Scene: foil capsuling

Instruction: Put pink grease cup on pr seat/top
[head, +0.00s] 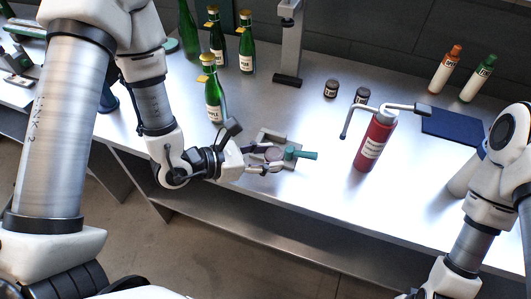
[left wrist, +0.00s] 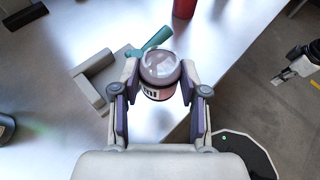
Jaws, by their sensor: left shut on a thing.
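My left gripper (head: 257,162) is shut on the pink grease cup (head: 273,154). In the left wrist view, the cup (left wrist: 160,72) sits between the two fingertips (left wrist: 160,84), with a clear rounded top, a dark band with a white label and some pink low down. A grey fixture (head: 281,138) with a teal handle (head: 303,155) is right beside the cup. The fixture also shows in the left wrist view (left wrist: 88,85). I cannot tell which part is the pr seat, or whether the cup touches the fixture. My right gripper (left wrist: 285,75) shows small at the right edge; its jaws are unclear.
A green bottle (head: 213,95) stands close behind my left wrist, with several more behind it. A red bottle (head: 374,142) with a grey bent bar stands to the right. Two small dark jars (head: 331,89), a press stand (head: 290,45) and a blue mat (head: 452,128) are farther back. The table's front edge is near.

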